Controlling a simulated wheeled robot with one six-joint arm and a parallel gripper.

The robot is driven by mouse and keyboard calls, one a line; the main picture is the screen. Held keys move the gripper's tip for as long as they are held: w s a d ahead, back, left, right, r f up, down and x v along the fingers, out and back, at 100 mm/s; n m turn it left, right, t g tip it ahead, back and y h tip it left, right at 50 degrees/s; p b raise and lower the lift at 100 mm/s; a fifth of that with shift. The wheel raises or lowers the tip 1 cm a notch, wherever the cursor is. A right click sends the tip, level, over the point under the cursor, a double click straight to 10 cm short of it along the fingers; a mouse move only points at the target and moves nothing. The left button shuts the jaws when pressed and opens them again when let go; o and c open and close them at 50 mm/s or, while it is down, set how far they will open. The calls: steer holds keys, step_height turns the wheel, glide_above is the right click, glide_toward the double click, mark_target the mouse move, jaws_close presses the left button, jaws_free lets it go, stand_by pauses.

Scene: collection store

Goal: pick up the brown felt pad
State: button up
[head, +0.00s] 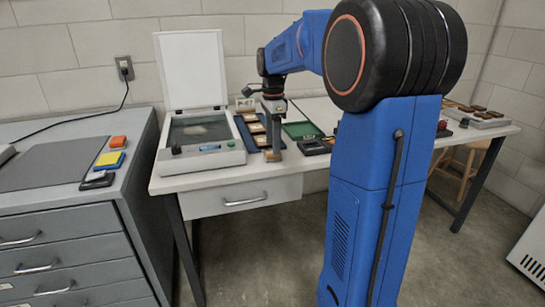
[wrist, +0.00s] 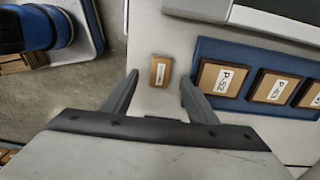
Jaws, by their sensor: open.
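A small brown pad (wrist: 160,71) with a white label lies on the pale table top near its front edge in the wrist view. It fits the brown felt pad, though its material is hard to tell. My gripper (wrist: 160,84) is open and empty, with one finger on each side of the pad's line, apart from it. In the head view the brown pad (head: 272,155) shows below my gripper (head: 272,146), close to the table's front edge. The gripper points down there, and its fingertips are too small to make out clearly.
A blue tray (wrist: 197,52) with brown labelled blocks, one marked P-52 (wrist: 222,78), lies just right of the pad. A white device with a raised lid (head: 193,70) stands to the left in the head view. A green tray (head: 300,130) lies to the right.

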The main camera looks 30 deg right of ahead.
steer(key=shift+f, duration=1.95)
steer(key=shift+c, duration=0.3)
steer(key=c, duration=1.1)
steer(key=shift+o, duration=0.2)
steer(key=shift+r, duration=0.15)
step_height(320, 180, up, 10)
